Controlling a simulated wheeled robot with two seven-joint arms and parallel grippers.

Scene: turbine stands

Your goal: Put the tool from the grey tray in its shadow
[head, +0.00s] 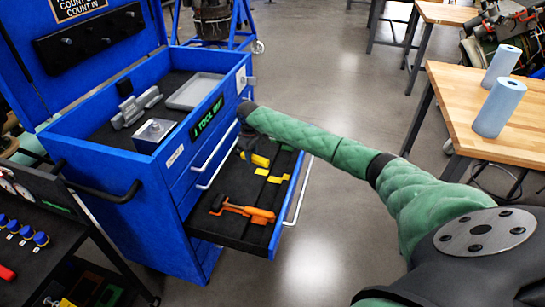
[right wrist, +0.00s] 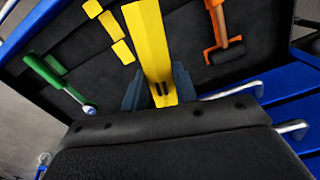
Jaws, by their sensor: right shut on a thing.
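My right gripper (right wrist: 158,92) is shut on a long yellow tool (right wrist: 150,40), which rises between its dark fingers in the right wrist view. In the head view the yellow tool (head: 259,160) shows at the end of my green-sleeved right arm, over the open drawer; the fingers are hidden there. The dark drawer lining (right wrist: 190,75) has several small yellow patches (right wrist: 123,52), just left of the held tool in the wrist view. I cannot tell whether the tool touches the lining. The grey tray (head: 195,92) on the cabinet top looks empty. My left gripper is out of view.
An orange hammer-like tool (head: 245,211) and a green-handled tool (right wrist: 55,78) lie in the drawer. The blue cabinet (head: 125,180) stands behind it, with silver handles (head: 216,158). A dark cart (head: 60,260) is at left, a wooden table (head: 455,95) at right.

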